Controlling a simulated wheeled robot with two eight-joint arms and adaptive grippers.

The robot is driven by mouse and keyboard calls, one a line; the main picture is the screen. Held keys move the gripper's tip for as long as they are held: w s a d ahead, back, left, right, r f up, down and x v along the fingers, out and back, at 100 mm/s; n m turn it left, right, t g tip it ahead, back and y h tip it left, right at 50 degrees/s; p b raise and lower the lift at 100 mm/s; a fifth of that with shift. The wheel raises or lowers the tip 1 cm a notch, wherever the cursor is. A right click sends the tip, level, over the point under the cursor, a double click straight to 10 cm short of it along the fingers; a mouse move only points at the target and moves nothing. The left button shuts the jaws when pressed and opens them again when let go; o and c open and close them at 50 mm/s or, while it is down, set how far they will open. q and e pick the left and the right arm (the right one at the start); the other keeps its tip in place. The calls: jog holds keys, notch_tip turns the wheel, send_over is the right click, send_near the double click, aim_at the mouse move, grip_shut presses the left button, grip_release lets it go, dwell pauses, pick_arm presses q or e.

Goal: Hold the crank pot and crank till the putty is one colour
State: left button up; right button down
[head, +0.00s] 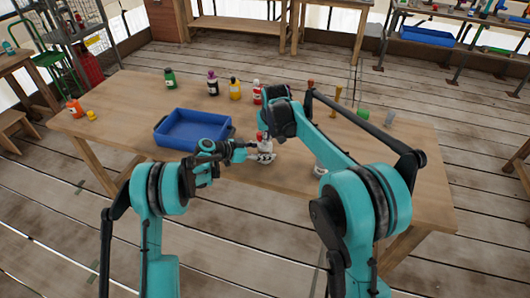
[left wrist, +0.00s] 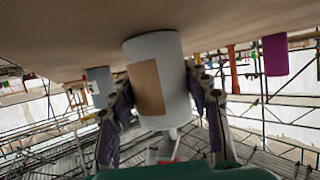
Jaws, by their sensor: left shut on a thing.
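The crank pot (head: 265,157) is a small whitish pot near the table's front edge, with a red and white part on top in the head view. In the left wrist view, which looks upside down, it is a pale grey cylinder (left wrist: 172,60) with a tan patch. My left gripper (head: 249,150) is shut on the pot from the left; its fingers lie on both sides of it in the left wrist view (left wrist: 162,110). My right arm's dark end (head: 280,118) is just behind and right of the pot; its fingers are hidden. The putty inside cannot be seen.
A blue tray (head: 193,142) is left of the pot. Green (head: 170,78), dark (head: 212,84), yellow (head: 234,89) and white-red (head: 257,92) bottles stand behind. An orange bottle (head: 74,108) is at the far left. A green cup (head: 363,115) stands right.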

jog(key=shift+d+r, duration=0.1)
jog(key=shift+d, duration=0.15)
notch_tip(320, 180, up, 7)
dwell(0.9)
dwell(0.4)
pick_arm(q)
jog(key=o, duration=1.3)
jog(key=shift+o, duration=0.2)
jog(key=shift+a, duration=0.1)
